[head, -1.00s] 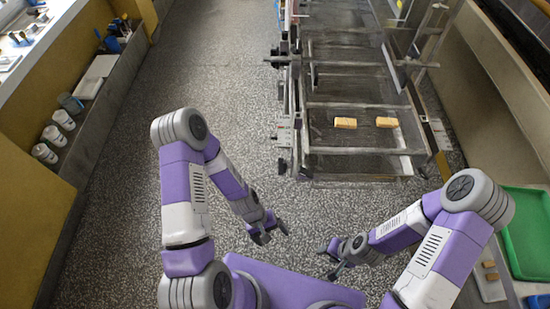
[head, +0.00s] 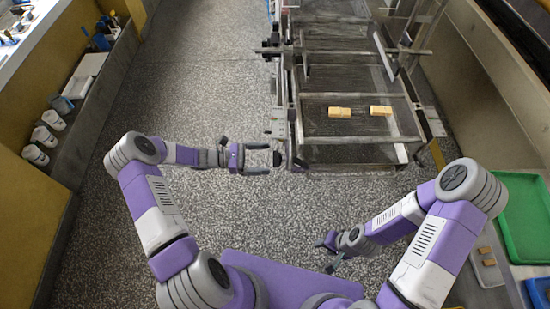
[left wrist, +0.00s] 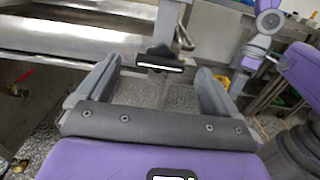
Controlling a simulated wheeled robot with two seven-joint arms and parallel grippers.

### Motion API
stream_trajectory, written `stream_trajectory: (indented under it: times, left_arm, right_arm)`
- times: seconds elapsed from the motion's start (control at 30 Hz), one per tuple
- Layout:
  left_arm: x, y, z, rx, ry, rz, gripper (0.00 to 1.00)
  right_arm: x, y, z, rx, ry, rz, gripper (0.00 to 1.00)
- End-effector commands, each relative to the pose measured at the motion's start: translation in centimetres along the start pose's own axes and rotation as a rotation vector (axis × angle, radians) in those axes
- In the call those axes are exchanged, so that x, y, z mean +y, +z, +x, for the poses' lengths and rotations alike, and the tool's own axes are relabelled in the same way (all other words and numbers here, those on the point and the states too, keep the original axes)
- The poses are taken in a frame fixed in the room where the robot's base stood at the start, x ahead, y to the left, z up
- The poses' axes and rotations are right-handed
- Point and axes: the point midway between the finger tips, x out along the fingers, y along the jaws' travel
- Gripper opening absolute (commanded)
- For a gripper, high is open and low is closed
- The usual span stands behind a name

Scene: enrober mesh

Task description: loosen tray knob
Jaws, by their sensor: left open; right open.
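The dark tray knob (head: 277,159) sits at the near left corner of the wire-mesh machine, low on its side. My left gripper (head: 268,160) points right at it, open, with its fingertips just short of or beside the knob. In the left wrist view, a black knob-like piece (left wrist: 160,60) on a grey bracket shows between the two open fingers (left wrist: 158,72); I cannot tell whether they touch it. My right gripper (head: 329,254) is open and empty, low over the floor in front of the machine.
A green tray (head: 525,215) stands on the right counter. White cups (head: 45,136) stand on the left ledge. The speckled floor between is clear.

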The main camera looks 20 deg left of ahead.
Motion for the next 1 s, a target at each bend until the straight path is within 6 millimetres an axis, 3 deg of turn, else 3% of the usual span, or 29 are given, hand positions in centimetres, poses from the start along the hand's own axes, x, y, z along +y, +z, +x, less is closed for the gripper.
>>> stream_trajectory:
  times: [0.1, 0.3, 0.63, 1.0]
  left_arm:
    - [-0.1, -0.1, 2.1, 0.000, -0.004, 0.001, 0.94]
    - [-0.1, -0.1, 4.3, 0.001, -0.003, 0.002, 0.94]
    - [-0.1, -0.1, 4.7, 0.003, -0.002, 0.002, 0.94]
    - [-0.1, 0.0, 4.7, 0.003, -0.003, 0.002, 0.38]
  right_arm:
    - [0.1, 0.0, 0.3, 0.000, 0.000, 0.000, 0.43]
    - [0.2, 0.0, 0.6, 0.000, 0.000, 0.000, 0.43]
    - [0.2, 0.0, 0.6, 0.000, 0.000, 0.000, 0.43]
    - [0.2, 0.0, 0.6, 0.000, 0.000, 0.000, 0.43]
